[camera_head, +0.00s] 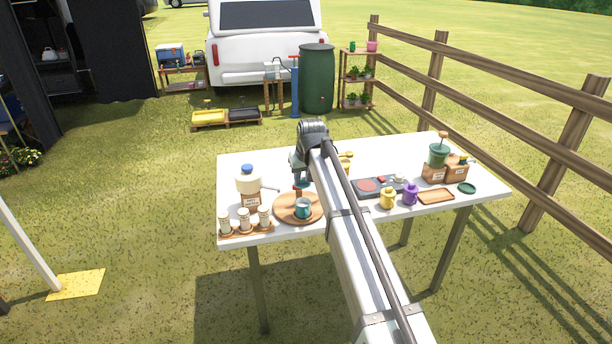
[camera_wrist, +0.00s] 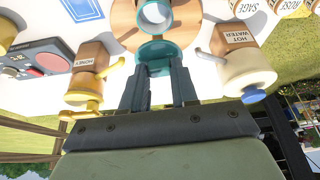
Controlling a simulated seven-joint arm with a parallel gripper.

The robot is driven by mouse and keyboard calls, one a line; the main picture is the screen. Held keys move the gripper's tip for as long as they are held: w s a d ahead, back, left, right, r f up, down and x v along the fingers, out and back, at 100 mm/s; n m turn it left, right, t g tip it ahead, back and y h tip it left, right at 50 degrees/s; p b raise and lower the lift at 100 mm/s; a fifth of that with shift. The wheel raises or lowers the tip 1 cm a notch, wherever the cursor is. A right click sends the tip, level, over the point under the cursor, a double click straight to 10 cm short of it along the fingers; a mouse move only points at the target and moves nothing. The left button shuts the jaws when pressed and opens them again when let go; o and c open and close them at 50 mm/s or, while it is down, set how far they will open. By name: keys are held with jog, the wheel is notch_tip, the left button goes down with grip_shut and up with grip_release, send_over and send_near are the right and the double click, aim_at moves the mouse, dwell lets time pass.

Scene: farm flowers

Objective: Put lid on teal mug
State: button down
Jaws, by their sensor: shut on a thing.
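The teal mug (camera_head: 302,210) stands upright on a round wooden board (camera_head: 282,214) at the table's front left, its pale inside facing up. In the wrist view the mug (camera_wrist: 155,15) is at the top middle. My gripper (camera_head: 300,179) is just behind the mug. In the wrist view my gripper (camera_wrist: 159,72) is shut on a teal lid (camera_wrist: 160,50), which lies across the fingertips just below the mug in the picture. The lid is apart from the mug's opening, not over it. The fingers hide part of the lid.
The hot water dispenser (camera_head: 249,184) and spice jars (camera_head: 244,222) stand left of the board. A honey dispenser (camera_wrist: 87,78) is on the gripper's other side. The hot plate (camera_head: 372,187), yellow mug (camera_head: 388,199) and purple mug (camera_head: 410,195) stand to the right.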

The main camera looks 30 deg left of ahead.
aim_at(304, 187)
jog(key=shift+f, duration=3.15)
jog(key=shift+f, duration=0.15)
jog(key=shift+c, duration=1.5)
grip_release()
jog(key=shift+r, duration=3.55)
jog(key=shift+c, duration=0.2)
grip_shut()
